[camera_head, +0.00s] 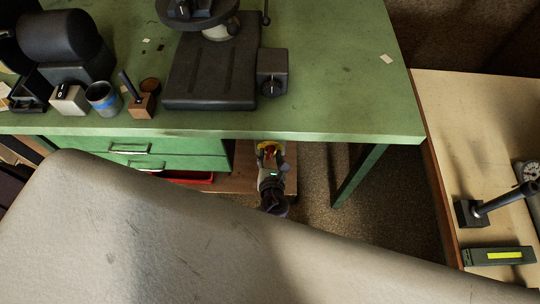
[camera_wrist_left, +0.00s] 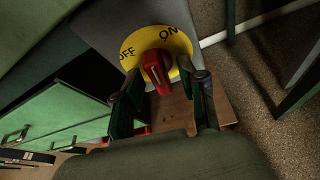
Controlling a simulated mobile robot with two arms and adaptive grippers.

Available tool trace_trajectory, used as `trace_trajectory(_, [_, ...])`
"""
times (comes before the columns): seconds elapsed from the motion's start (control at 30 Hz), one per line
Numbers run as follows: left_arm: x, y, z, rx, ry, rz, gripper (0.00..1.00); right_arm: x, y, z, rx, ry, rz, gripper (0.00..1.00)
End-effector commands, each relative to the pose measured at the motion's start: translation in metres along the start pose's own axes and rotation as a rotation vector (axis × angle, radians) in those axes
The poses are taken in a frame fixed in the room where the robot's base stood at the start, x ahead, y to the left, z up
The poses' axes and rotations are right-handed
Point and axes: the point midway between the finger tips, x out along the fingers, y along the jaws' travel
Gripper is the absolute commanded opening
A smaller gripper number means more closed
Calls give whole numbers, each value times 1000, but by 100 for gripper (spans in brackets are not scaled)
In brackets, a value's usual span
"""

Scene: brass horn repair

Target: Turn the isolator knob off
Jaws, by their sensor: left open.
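The isolator knob (camera_wrist_left: 157,72) is a red handle on a round yellow plate (camera_wrist_left: 132,42), fixed to a grey box (camera_wrist_left: 95,28). The plate reads OFF at the left and ON at the upper right. The knob's handle lies slanted; I cannot tell which word it points to. My left gripper (camera_wrist_left: 158,88) is open, with one finger on either side of the knob's near end; contact is not clear. My right gripper is out of view.
The green bench top (camera_head: 340,100) overhangs the knob. Green drawers (camera_head: 150,150) stand to the left, with a red tray (camera_head: 192,178) low beside them. A bench leg (camera_head: 358,175) is at the right. A pale table (camera_head: 480,120) stands farther right.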

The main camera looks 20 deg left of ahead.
Motion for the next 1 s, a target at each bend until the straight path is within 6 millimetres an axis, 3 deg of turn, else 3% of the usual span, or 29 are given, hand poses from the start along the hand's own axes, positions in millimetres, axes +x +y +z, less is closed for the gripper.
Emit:
trace_trajectory(0.23, [1,0,0,-1,1,0,42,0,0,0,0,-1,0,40])
trace_trajectory(0.5, [0,0,0,0,1,0,0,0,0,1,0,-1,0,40])
trace_trajectory(1.0, [0,0,-1,-135,0,-58,0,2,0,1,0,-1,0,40])
